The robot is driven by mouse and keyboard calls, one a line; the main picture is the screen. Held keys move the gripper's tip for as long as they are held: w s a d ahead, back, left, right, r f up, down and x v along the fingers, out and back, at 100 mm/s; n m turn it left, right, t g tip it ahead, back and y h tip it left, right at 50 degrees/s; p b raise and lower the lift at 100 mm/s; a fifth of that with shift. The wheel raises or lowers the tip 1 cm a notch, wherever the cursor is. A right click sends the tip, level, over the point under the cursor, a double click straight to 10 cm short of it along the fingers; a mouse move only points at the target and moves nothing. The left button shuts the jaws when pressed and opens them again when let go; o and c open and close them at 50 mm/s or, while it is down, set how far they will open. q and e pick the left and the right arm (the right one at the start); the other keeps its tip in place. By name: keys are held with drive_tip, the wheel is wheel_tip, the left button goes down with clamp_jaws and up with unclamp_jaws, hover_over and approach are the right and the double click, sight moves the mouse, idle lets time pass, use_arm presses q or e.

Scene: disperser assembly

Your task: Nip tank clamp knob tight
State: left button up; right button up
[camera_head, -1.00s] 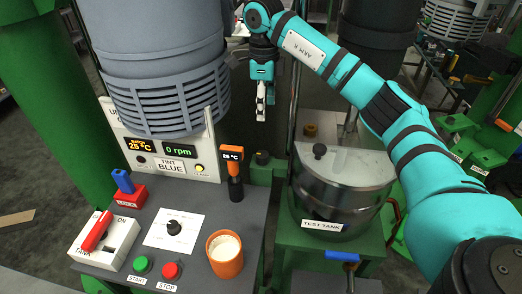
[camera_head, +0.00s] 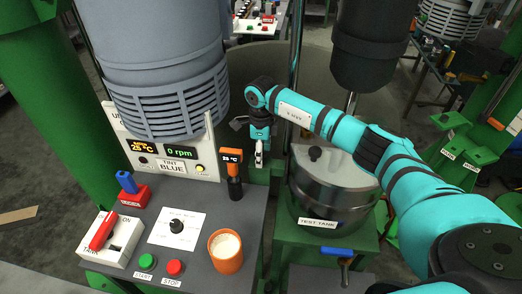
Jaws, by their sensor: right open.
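A black knob (camera_head: 315,153) stands on the lid. A blue handle (camera_head: 338,252) is at the front of the stand below the tank. No part is labelled as the clamp knob, so I cannot tell which it is. My right gripper (camera_head: 259,158) is open and points down at the left of the tank, over the green post beside the console. It hides the dark knob on that post. I cannot tell whether it touches it. My left gripper is out of view.
The grey console (camera_head: 205,205) at left carries an orange cup (camera_head: 225,252), a dial (camera_head: 176,226), a red switch (camera_head: 103,231) and an orange-topped probe (camera_head: 233,175). A grey motor housing (camera_head: 155,70) hangs above it. My right arm spans the right side over the tank.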

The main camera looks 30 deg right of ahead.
drive_tip(key=shift+c, duration=0.3)
drive_tip(key=c, duration=1.1)
